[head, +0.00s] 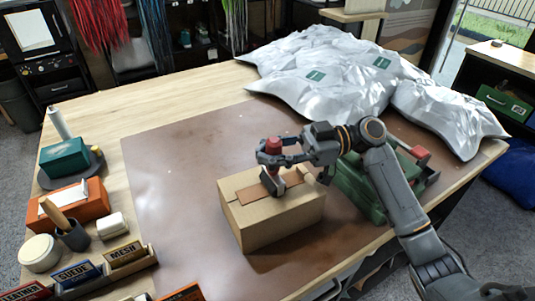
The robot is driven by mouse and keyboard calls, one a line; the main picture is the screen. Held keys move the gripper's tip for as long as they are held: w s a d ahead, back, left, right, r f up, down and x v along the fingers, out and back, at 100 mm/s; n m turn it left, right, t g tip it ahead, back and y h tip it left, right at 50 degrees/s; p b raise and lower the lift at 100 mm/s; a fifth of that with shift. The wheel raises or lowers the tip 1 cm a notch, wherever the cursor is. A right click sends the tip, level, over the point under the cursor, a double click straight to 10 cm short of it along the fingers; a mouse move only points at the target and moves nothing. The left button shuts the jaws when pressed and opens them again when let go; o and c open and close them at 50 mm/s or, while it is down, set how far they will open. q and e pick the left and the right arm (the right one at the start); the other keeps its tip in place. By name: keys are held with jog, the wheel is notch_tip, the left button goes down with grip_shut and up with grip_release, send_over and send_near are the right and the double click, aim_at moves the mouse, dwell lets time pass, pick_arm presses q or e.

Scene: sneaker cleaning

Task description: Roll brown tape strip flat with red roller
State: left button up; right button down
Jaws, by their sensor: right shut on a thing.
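A cardboard box (270,225) stands on the brown mat, a little right of the middle of the head view. The brown tape strip (251,194) lies along the middle of its top. My right gripper (272,160) is above the box top, shut on the red roller (273,146). The roller is roughly upright, its red end up and its dark lower part down at the strip. I cannot tell whether it presses on the tape. The roller and gripper hide part of the strip. My left gripper is not in view.
The brown mat (175,195) is clear left of the box. A green tool (365,187) sits right of the box, partly behind my right arm. Silver-white bags (330,65) fill the back right. Shoe boxes (65,158), a cup and labelled holders line the left edge.

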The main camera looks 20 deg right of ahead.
jog(key=shift+f, duration=0.2)
jog(key=shift+a+f, duration=0.15)
jog(key=shift+a, duration=0.45)
jog(key=shift+s+a, duration=0.15)
jog(key=shift+a, duration=0.9)
jog(key=shift+s+a, duration=0.15)
jog(key=shift+a, duration=0.9)
jog(key=shift+w+d+b, duration=0.2)
jog(key=shift+d+b, duration=0.25)
jog(key=shift+b, duration=0.2)
jog(key=shift+w+d+r+b, duration=0.1)
jog(key=shift+d+r+b, duration=0.2)
jog(key=shift+d, duration=0.6)
jog(key=shift+w+d+r+b, duration=0.1)
jog(key=shift+d+b, duration=0.25)
jog(key=shift+d, duration=0.25)
jog(key=shift+w+d+r+b, duration=0.1)
jog(key=shift+d+b, duration=0.25)
jog(key=shift+d, duration=0.2)
jog(key=shift+d, duration=0.1)
